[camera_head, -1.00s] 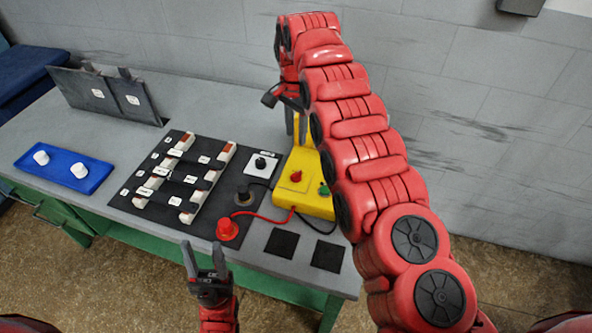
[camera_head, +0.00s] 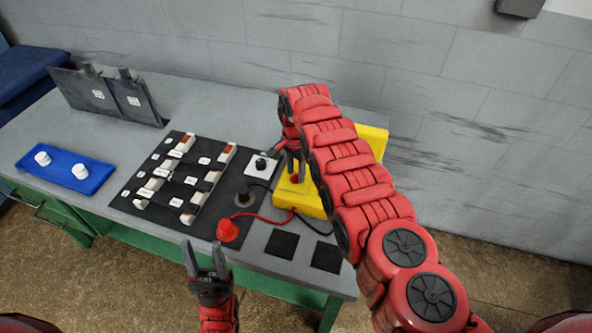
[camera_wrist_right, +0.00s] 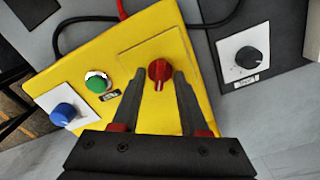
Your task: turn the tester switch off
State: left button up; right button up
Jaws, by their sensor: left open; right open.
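The yellow tester (camera_head: 302,204) sits on the bench, partly hidden by my right arm in the head view. In the right wrist view, its red switch knob (camera_wrist_right: 159,70) is on the yellow face (camera_wrist_right: 80,60), with a short pointer line toward the gripper. My right gripper (camera_head: 291,174) is open above the tester. In the wrist view its two fingers stand on either side of the red knob, tips near it; contact cannot be told. The tester also has a green button (camera_wrist_right: 97,82) and a blue knob (camera_wrist_right: 64,112). My left gripper (camera_head: 204,246) is open and empty by the bench's front edge.
A black board (camera_head: 150,206) with white blocks lies left of the tester. A black knob on a white plate (camera_head: 262,166) is close to the right gripper. A blue tray (camera_head: 101,180) lies far left.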

grip_shut()
jog(key=shift+n, duration=0.3)
dwell(0.4)
jog(key=n+b, duration=0.1)
jog(key=n, duration=0.1)
jog(key=shift+w+n, duration=0.1)
jog(key=shift+n, duration=0.2)
jog(key=n+b, duration=0.2)
jog(key=shift+d+f+n, duration=0.1)
jog(key=shift+f+n, duration=0.05)
jog(key=shift+n, duration=0.25)
jog(key=n+b, duration=0.4)
jog(key=n, duration=0.1)
jog(key=shift+b, duration=0.35)
jog(key=shift+n+b, duration=0.35)
jog(key=shift+n, duration=0.15)
jog(key=shift+r, duration=0.25)
